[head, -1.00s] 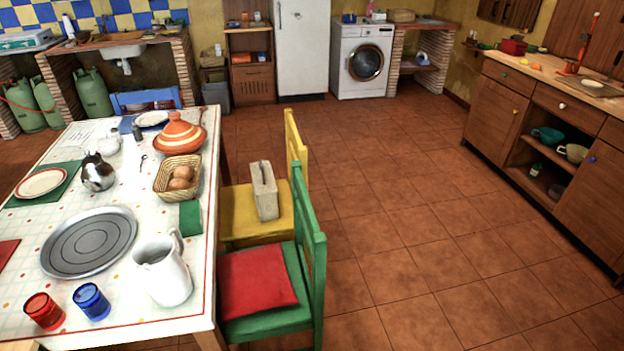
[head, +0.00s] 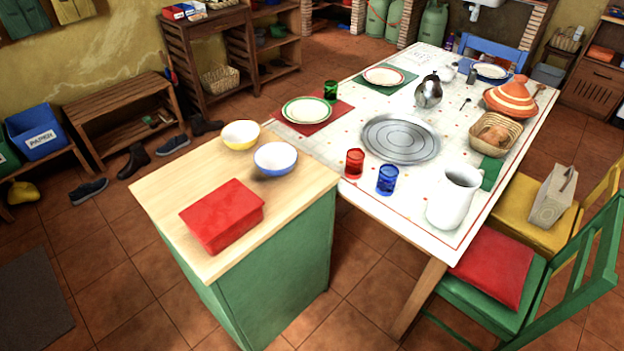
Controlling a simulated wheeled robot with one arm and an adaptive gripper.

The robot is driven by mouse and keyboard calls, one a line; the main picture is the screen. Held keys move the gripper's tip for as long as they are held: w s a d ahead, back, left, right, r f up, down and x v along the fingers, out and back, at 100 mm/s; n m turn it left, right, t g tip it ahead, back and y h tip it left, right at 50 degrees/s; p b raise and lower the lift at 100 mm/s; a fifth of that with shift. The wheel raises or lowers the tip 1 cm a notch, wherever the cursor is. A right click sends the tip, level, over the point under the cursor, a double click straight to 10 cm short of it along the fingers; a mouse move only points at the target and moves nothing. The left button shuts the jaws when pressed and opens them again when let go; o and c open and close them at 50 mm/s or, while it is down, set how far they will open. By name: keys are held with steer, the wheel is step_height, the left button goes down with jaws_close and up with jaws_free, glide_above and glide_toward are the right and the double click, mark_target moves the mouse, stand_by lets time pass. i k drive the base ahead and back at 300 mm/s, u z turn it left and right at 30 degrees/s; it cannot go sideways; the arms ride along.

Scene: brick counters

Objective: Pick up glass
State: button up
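Three glasses stand upright on the dining table (head: 330,205) in the head view. A red glass (head: 354,163) stands near the table's left edge, beside the wooden-topped counter. A blue glass (head: 387,180) stands just right of it, in front of a round grey metal tray (head: 400,140). A green glass (head: 330,91) stands farther back, behind a white plate with a green rim (head: 306,111). The task line does not tell which glass is meant. My gripper is not in view.
A green cabinet (head: 285,285) with a wooden top adjoins the table's left side, bearing a red box (head: 222,216) and two bowls. A white jug (head: 455,197) stands right of the blue glass. Chairs block the table's right side. Tiled floor is open at lower left.

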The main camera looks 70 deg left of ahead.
mark_target(387, 177)
steer(key=u, duration=0.4)
steer(key=i, duration=0.6)
steer(key=u, duration=3.95)
steer(key=i, duration=0.5)
